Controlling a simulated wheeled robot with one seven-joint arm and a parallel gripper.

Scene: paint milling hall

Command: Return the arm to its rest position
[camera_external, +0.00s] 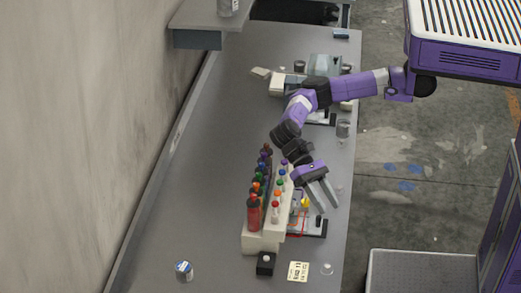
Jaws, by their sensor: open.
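My arm is purple and black and reaches from the upper right over the grey bench (190,215). My gripper (328,209) points down toward the bench's right side. Its two grey fingers are apart, with nothing visible between them. It is just right of a pale rack (262,241) holding several bottles with coloured caps. The fingers are close above or beside a small dark tray (318,229); I cannot tell whether they touch anything there.
A blue-labelled jar (184,270), a black block (265,264), a printed card (298,271) and a small clear cup (327,268) stand at the near end. Equipment (325,64) crowds the far end under my arm. The bench's left middle is clear. A wall shelf (212,18) overhangs the far left.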

